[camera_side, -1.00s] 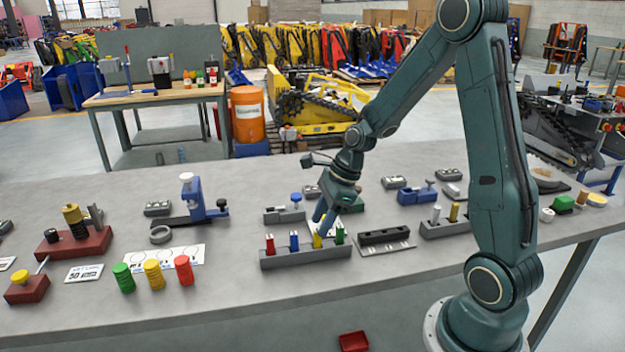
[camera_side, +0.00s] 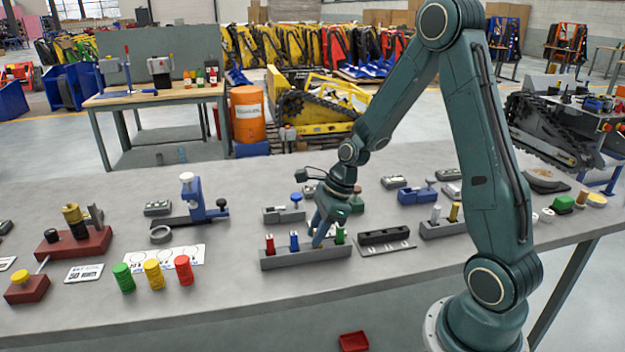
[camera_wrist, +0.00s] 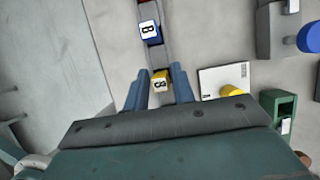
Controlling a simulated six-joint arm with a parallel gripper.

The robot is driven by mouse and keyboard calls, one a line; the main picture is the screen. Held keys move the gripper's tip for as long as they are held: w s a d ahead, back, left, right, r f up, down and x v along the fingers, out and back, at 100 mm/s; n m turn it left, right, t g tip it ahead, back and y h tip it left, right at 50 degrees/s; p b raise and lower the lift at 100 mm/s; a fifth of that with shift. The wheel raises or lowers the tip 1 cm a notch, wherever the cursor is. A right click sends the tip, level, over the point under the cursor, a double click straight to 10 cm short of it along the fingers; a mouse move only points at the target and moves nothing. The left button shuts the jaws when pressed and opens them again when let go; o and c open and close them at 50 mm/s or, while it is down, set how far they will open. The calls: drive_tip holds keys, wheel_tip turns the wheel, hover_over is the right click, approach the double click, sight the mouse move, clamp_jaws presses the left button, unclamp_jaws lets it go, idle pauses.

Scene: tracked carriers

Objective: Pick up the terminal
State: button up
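A grey holder block (camera_side: 285,261) on the bench carries a row of small coloured terminals. The red terminal (camera_side: 270,244), blue terminal (camera_side: 294,241) and green terminal (camera_side: 340,236) stand upright in it. The yellow terminal, mostly hidden by a finger in the side view, shows in the wrist view (camera_wrist: 160,82) with a letter on top. My gripper (camera_side: 317,243) is down at the holder, between the blue and green terminals. In the wrist view its fingers (camera_wrist: 159,84) straddle the yellow terminal, open, with little clearance. The blue terminal (camera_wrist: 149,31) lies just beyond them.
A dark bar on a plate (camera_side: 384,237) sits right of the holder. A small fixture with a blue knob (camera_side: 285,213) stands behind it. Green, yellow and red stacks (camera_side: 153,274) stand to the left. The bench in front of the holder is clear.

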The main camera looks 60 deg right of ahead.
clamp_jaws()
drive_tip(key=shift+r, duration=0.1)
drive_tip(key=shift+r, duration=4.95)
drive_tip(key=shift+w, duration=0.15)
drive_tip(key=w+d, duration=0.3)
drive_tip(key=w, duration=0.6)
drive_tip(key=w+d+f, duration=0.1)
drive_tip(key=w+d, duration=0.2)
drive_tip(key=w, duration=0.6)
drive_tip(key=shift+w+f, duration=0.25)
drive_tip(key=shift+f, duration=0.05)
